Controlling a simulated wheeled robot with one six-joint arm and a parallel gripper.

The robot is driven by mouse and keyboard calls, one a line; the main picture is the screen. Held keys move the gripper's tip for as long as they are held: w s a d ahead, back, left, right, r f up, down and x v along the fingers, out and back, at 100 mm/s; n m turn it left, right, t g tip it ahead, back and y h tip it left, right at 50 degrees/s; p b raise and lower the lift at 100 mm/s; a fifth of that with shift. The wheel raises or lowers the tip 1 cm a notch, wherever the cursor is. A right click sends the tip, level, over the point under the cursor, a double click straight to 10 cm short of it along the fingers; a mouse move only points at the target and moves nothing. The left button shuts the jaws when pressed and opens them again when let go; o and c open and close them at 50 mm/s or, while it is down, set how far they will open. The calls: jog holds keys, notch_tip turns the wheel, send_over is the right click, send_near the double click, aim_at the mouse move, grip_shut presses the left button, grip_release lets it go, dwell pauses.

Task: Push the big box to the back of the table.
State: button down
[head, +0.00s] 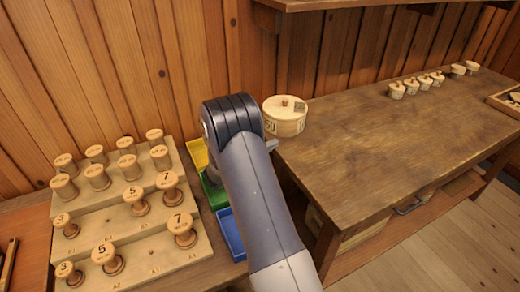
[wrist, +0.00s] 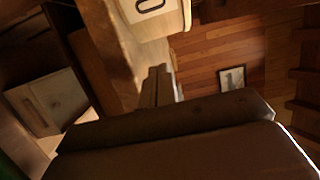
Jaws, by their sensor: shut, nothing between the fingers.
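A round, pale wooden box (head: 285,118) with a lid and dark digits on its side stands at the far left corner of the wooden table (head: 385,135). Its lower side, with a "0", shows at the top of the wrist view (wrist: 168,24). My gripper (wrist: 158,72) is shut and empty, its fingertips a little short of the box in the wrist view. In the head view my arm hides most of the gripper; only a small grey part (head: 271,145) shows just below the box. I cannot tell whether they touch.
Several small spools (head: 424,82) stand along the table's back right, by a tray (head: 508,99). A stepped rack (head: 130,225) of numbered spools and yellow, green and blue bins (head: 231,235) are left of my arm. A shelf (head: 350,4) overhangs the wall. The table's middle is clear.

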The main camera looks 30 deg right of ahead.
aim_at(279, 130)
jog(key=w+d, duration=0.2)
jog(key=w+d+p, duration=0.1)
jog(key=d, duration=0.2)
jog(key=shift+w, duration=0.35)
jog(key=shift+w, duration=0.1)
jog(key=shift+w+d+f+b, duration=0.3)
jog(key=shift+w+b, duration=0.15)
jog(key=shift+b, duration=0.3)
jog(key=shift+w+d+r+b, duration=0.1)
jog(key=shift+w+d+b, duration=0.25)
jog(key=shift+w+b, duration=0.25)
jog(key=shift+w+d+r, duration=0.1)
jog(key=shift+r, duration=0.05)
